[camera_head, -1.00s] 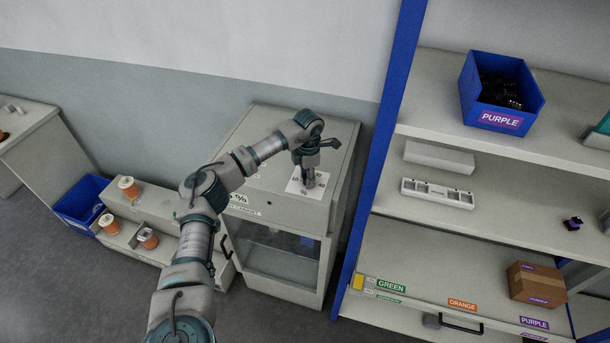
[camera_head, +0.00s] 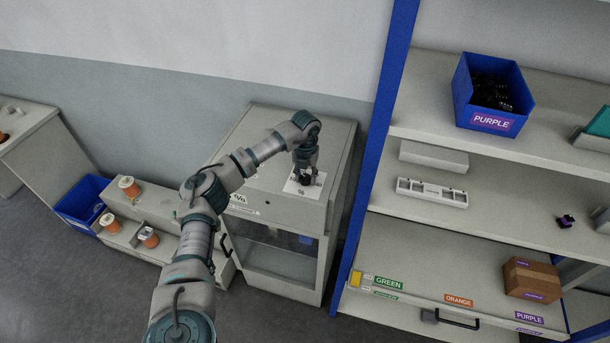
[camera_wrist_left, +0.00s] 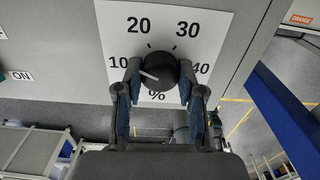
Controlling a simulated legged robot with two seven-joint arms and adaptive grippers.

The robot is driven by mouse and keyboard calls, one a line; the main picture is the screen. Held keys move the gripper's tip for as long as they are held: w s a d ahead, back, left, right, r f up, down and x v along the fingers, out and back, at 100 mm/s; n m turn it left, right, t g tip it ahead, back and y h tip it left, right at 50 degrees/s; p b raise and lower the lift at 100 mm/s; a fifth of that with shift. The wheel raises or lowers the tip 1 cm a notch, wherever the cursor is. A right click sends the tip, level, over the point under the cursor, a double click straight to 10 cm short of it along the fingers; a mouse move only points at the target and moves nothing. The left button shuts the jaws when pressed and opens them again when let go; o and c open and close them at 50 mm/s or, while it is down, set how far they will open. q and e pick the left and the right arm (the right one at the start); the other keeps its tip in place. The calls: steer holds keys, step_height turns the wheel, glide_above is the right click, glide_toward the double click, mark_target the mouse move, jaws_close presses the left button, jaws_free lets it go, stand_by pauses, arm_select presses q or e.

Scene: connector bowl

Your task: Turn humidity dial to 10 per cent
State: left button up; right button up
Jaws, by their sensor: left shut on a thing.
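The humidity dial is a black round knob (camera_wrist_left: 158,68) on a white scale plate (camera_wrist_left: 222,62) marked 10, 20, 30, 40 and a per cent sign. Its white pointer line points left, close to the 10 label. My left gripper (camera_wrist_left: 160,78) has one finger on each side of the knob and is shut on it. In the head view the left gripper (camera_head: 305,176) points down at the scale plate (camera_head: 316,190) on top of the grey cabinet (camera_head: 272,205), hiding most of the knob. My right gripper is not in view.
A blue-framed shelf (camera_head: 372,150) stands right of the cabinet, with a blue bin labelled purple (camera_head: 491,122), a white strip part (camera_head: 432,192) and a cardboard box (camera_head: 532,280). Orange spools and a blue crate (camera_head: 82,203) stand left.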

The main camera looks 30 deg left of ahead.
arm_select(q)
steer(key=n, duration=0.3)
steer(key=n+p, duration=0.1)
steer(key=n, duration=0.1)
steer(key=shift+w+r, duration=0.15)
steer(key=shift+r, duration=0.1)
steer(key=n, duration=0.2)
steer(key=shift+a+f+n, duration=0.1)
steer(key=shift+a+n, duration=0.05)
steer(key=shift+n, duration=0.25)
steer(key=shift+n+p, duration=0.3)
steer(key=shift+f, duration=0.15)
steer(key=o, duration=1.1)
steer(key=shift+d, duration=0.2)
steer(key=shift+o, duration=0.2)
steer(key=shift+d, duration=0.1)
